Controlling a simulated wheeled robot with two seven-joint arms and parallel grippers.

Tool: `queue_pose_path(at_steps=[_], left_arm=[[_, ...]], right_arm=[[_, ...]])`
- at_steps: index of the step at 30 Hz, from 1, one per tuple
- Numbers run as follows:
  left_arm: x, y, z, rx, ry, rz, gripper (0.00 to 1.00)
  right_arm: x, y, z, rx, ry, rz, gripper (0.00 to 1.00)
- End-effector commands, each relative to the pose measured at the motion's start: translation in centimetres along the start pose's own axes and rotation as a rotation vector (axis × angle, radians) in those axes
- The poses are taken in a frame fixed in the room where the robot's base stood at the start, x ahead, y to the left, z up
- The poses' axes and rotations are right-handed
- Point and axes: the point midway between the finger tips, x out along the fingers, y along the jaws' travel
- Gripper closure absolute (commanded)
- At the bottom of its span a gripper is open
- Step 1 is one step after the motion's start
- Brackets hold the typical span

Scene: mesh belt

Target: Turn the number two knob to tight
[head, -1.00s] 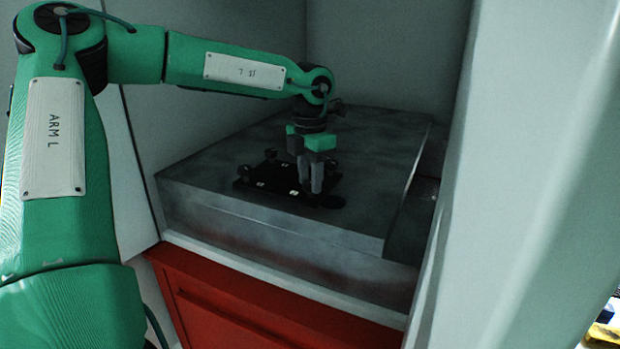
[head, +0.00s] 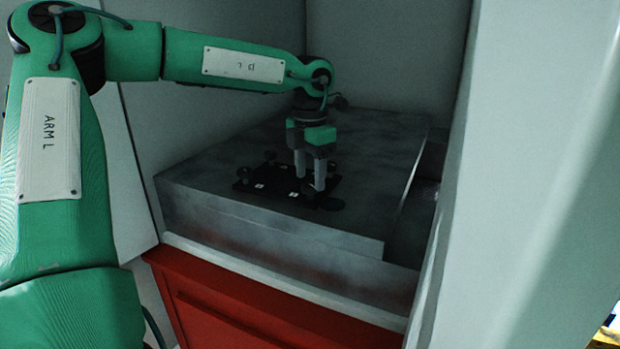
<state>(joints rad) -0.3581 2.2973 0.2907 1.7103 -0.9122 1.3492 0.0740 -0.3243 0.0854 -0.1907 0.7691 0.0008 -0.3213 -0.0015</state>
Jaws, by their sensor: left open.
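A black plate (head: 277,187) with small dark knobs at its corners and small white labels lies on the grey metal block. One knob (head: 244,174) is at its left corner and another (head: 270,156) at its back. The label digits are too small to read, so I cannot tell which knob is number two. My left gripper (head: 310,182) points down over the right part of the plate, its two grey fingers apart. A knob near the right front (head: 308,190) shows partly between or behind the fingertips; contact cannot be told. My right gripper is not in view.
The grey metal block (head: 285,226) stands in a recess between pale walls, above a red cabinet (head: 240,305). A pale panel (head: 530,180) closes in the right side. The block's top is otherwise mostly clear.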

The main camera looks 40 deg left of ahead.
Motion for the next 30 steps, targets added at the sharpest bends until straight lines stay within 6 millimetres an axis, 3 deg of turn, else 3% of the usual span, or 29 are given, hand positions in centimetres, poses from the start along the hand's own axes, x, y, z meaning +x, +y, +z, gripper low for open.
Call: queue_pose_path(at_steps=[9,15,21,30], left_arm=[[-7.2,0.0,0.1,0.000,-0.005,0.002,0.45],[-10.7,0.0,0.1,0.000,-0.003,0.002,0.45],[-12.1,0.0,0.0,0.001,-0.002,0.000,0.45],[-12.2,0.0,0.0,0.002,-0.002,0.000,0.45]], right_arm=[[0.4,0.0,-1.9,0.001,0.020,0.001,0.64],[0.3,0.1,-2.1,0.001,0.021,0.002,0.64],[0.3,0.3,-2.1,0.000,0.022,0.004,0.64],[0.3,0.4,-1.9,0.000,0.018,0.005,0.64]])
